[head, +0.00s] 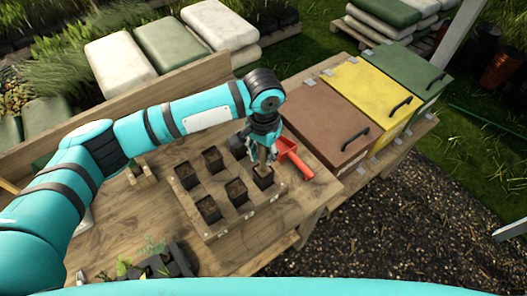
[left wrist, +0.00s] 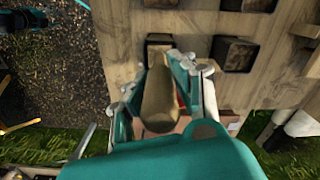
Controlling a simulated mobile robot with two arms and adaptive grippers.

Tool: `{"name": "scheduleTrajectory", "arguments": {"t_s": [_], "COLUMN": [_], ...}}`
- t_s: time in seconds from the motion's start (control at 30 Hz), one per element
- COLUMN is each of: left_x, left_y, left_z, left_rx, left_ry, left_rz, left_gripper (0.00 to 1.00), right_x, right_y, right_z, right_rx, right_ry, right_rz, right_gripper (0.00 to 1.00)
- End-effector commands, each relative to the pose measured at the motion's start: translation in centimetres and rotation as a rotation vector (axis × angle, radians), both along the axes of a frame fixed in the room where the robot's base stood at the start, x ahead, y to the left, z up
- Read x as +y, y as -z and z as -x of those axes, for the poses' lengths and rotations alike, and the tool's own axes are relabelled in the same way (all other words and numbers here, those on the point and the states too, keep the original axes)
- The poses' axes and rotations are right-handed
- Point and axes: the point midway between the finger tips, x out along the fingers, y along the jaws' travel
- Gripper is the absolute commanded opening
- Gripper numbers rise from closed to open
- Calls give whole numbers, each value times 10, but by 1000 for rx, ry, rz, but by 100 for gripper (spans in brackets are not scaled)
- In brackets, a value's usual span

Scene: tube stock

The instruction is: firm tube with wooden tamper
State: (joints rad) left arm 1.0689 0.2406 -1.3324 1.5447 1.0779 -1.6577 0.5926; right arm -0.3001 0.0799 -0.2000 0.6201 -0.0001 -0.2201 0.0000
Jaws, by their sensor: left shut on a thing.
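My left gripper (head: 265,150) is shut on the wooden tamper (left wrist: 160,103), which points down in its jaws. In the head view only a short piece of the tamper shows, just below the fingers. It stands at the far right tube (head: 263,176) of the wooden rack (head: 240,213). In the left wrist view that tube (left wrist: 159,40) shows just beyond the tamper. I cannot tell how far the tamper reaches into it or whether it touches the soil. Several other dark square tubes (head: 209,209) with brown soil stand in the rack. My right gripper is out of view.
A red scoop (head: 294,158) lies close to the right of my left gripper. Brown (head: 313,118), yellow (head: 370,88) and green (head: 411,67) lidded bins stand at the right. Seedlings and dark pots (head: 165,264) are at the front. Bare bench top (head: 140,215) lies left of the rack.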

Motion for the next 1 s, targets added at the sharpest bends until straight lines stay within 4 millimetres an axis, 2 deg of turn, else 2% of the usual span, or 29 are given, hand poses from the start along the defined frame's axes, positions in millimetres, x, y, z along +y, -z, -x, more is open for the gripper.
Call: {"name": "scheduleTrajectory", "arguments": {"t_s": [0.2, 1.0], "left_x": [0, -1], "left_y": [-16, -63], "left_z": [0, -1], "left_rx": [-1, -3], "left_ry": [0, 0], "left_rz": [2, 2], "left_gripper": [0, 0], "right_x": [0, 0], "right_y": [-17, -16], "right_z": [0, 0], "right_rx": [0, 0], "right_ry": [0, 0], "right_rz": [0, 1], "right_gripper": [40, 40]}}
